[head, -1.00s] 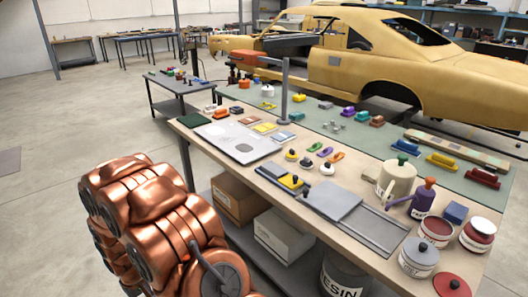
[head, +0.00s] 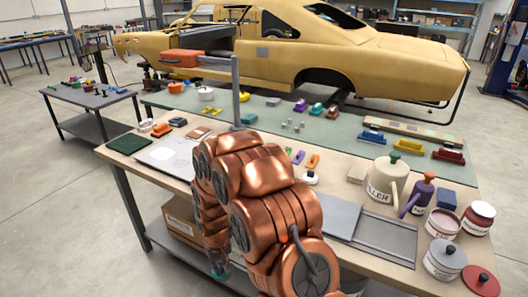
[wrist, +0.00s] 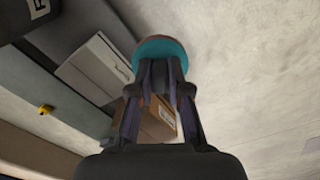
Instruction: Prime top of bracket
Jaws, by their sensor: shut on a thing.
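My gripper (wrist: 160,80) is shut on a round teal thing with a brown edge (wrist: 162,50) in the wrist view. In the head view the gripper end (head: 218,268) hangs low at the table's front side, with a bit of teal at its tip. No part is clearly recognisable as the bracket. A grey upright post (head: 236,90) stands on the table behind my arm. Labelled paint cans (head: 444,260) stand at the table's right end; I cannot read which is primer.
The beige worktable (head: 120,150) carries a grey sliding tray (head: 385,238), a cream jug (head: 388,182) and a purple bottle (head: 420,192). Cardboard boxes (wrist: 158,120) sit on its lower shelf. A yellow car body (head: 290,50) stands behind.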

